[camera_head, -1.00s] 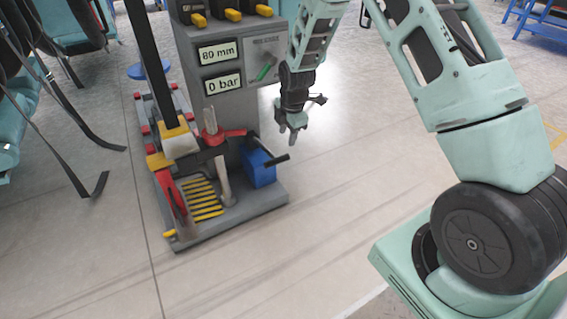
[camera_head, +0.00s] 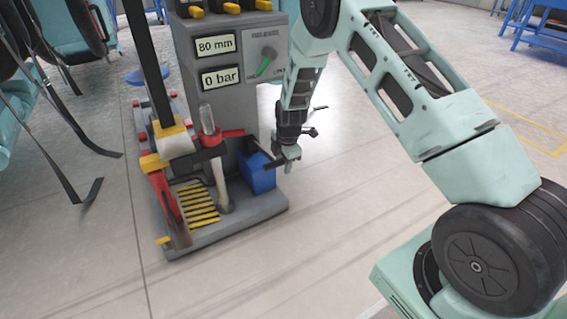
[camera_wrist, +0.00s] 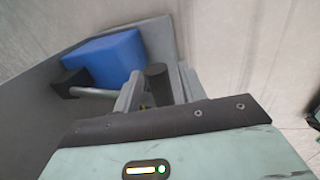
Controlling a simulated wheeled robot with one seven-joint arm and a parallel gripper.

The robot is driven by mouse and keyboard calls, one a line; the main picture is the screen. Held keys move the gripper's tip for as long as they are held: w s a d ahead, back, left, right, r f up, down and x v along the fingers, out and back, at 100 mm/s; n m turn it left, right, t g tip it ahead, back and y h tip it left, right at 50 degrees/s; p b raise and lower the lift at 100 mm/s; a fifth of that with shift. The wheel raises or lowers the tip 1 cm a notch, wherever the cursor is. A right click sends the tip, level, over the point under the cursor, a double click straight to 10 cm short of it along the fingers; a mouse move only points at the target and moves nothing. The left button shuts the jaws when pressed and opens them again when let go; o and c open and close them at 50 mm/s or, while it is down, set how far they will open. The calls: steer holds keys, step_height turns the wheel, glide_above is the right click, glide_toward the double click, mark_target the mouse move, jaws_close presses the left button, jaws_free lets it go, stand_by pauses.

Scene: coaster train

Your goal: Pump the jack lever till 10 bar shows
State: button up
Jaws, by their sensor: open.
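The machine's lower display (camera_head: 220,77) reads 0 bar. The jack is a blue pump block (camera_head: 258,172) on the grey base; it shows at the upper left of the wrist view (camera_wrist: 108,55). A dark lever (camera_head: 266,158) runs from the block toward my gripper. My gripper (camera_head: 288,157) is at the lever's outer end and partly hides it. In the wrist view the lever's round black end (camera_wrist: 157,84) lies between the two open fingers of my gripper (camera_wrist: 158,90). I cannot tell whether either finger touches it.
The upper display (camera_head: 215,45) reads about 80 mm. A green pointer (camera_head: 264,66) is on the panel. A metal post with a red arm (camera_head: 208,120) stands left of the blue block. Dark straps (camera_head: 75,130) hang at left. The floor right of the base is clear.

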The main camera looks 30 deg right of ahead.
jaws_close()
steer(key=shift+w+r+p, duration=0.3)
steer(key=shift+r+p, duration=0.65)
steer(key=shift+w+r+p, duration=0.35)
steer(key=shift+r+p, duration=0.55)
steer(key=shift+p, duration=0.05)
steer(key=shift+w+r+p, duration=0.3)
steer(key=shift+r+p, duration=0.65)
steer(key=shift+c, duration=0.3)
jaws_free()
steer(key=shift+o, duration=0.3)
steer(key=shift+f, duration=0.1)
step_height(320, 180, up, 7)
steer(key=s+p, duration=0.1)
steer(key=p, duration=0.2)
steer(key=shift+s+r, duration=0.2)
steer(key=shift+s, duration=0.1)
